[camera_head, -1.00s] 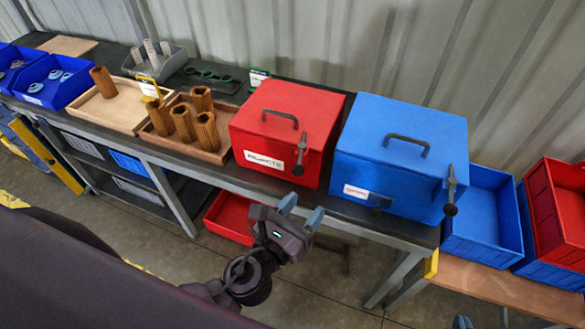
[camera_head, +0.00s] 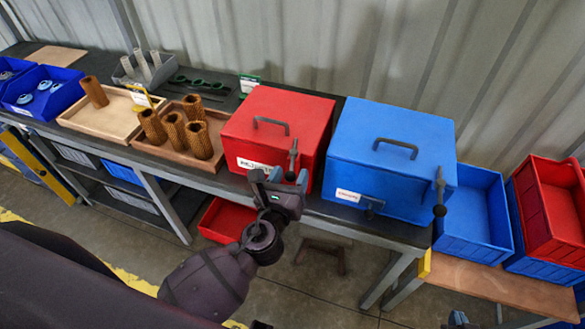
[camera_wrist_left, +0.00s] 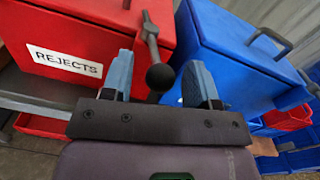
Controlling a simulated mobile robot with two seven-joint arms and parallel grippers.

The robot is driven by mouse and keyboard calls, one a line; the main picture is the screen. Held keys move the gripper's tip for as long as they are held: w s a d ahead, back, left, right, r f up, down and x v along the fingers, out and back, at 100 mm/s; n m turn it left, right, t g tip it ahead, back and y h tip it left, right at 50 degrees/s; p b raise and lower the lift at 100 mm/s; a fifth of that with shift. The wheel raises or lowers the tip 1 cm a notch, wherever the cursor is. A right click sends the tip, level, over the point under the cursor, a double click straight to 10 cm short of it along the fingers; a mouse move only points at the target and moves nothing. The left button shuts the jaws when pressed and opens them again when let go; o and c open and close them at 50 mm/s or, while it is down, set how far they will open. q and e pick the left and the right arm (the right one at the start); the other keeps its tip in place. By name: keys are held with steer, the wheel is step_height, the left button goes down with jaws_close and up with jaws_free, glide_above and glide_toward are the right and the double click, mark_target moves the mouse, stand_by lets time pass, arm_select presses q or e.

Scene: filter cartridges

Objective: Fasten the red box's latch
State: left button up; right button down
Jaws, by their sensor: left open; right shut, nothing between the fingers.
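The red box (camera_head: 275,125) stands on the bench with its lid down. Its label reads REJECTS in the left wrist view (camera_wrist_left: 68,62). Its latch (camera_head: 293,160) is a dark lever on the front near the right edge. In the left wrist view the lever hangs down to a black ball knob (camera_wrist_left: 160,77). My left gripper (camera_head: 281,180) is open in front of the latch. The knob shows between its two fingers, with no clear contact. My right gripper (camera_head: 458,319) barely shows at the bottom edge, shut, away from the box.
A blue box (camera_head: 390,150) with a similar latch stands close on the right. A wooden tray (camera_head: 150,150) with brown cartridges is on the left. A red bin (camera_head: 224,220) sits below the bench. Blue and red bins (camera_head: 480,215) stand at the far right.

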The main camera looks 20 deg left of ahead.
arm_select(q)
steer(key=shift+w, duration=1)
jaws_close()
